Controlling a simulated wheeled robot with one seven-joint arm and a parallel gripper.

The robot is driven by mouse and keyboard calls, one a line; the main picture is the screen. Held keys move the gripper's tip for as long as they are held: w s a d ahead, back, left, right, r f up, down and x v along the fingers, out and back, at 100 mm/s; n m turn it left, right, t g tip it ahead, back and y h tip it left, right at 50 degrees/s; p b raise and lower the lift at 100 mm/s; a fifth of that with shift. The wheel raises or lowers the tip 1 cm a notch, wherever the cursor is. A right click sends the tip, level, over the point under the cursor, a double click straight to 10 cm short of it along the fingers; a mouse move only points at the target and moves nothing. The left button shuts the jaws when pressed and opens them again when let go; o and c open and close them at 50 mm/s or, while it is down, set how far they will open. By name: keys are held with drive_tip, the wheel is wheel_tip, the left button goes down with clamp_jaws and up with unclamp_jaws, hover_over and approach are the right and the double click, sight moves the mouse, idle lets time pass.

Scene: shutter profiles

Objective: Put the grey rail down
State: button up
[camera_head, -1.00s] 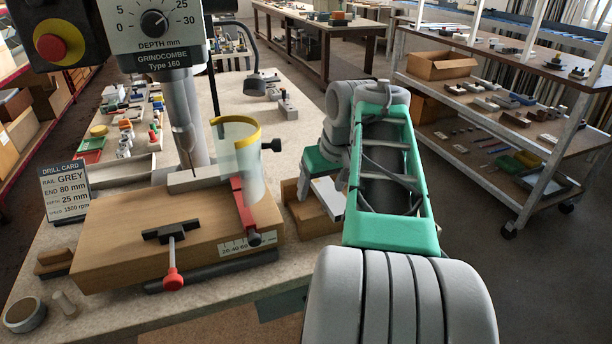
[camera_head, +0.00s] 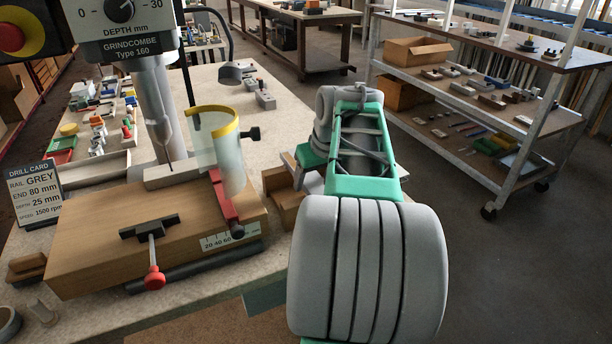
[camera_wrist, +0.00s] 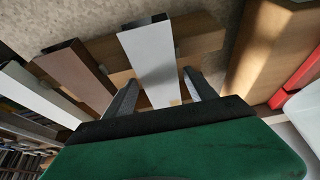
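In the wrist view, the pale grey rail (camera_wrist: 148,52) lies on a wooden rest (camera_wrist: 201,34), its far end jutting past the wood. My gripper (camera_wrist: 161,76) has one finger on each side of the rail. A narrow gap shows beside the right finger, so the fingers look open around it. The rail's near end is hidden by the green gripper body. In the head view, the wooden rest (camera_head: 286,207) stands at the bench's right edge below my gripper, where my arm hides most of the rail.
A brown rail (camera_wrist: 77,73) and another pale rail (camera_wrist: 40,92) lie to the left in the wrist view. The drill's wooden table (camera_head: 100,240), with its red clamp (camera_head: 154,278) and clear guard (camera_head: 222,150), stands left of my arm. A shelf rack (camera_head: 470,90) is at right, with open floor before it.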

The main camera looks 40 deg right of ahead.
clamp_jaws()
idle(0.5)
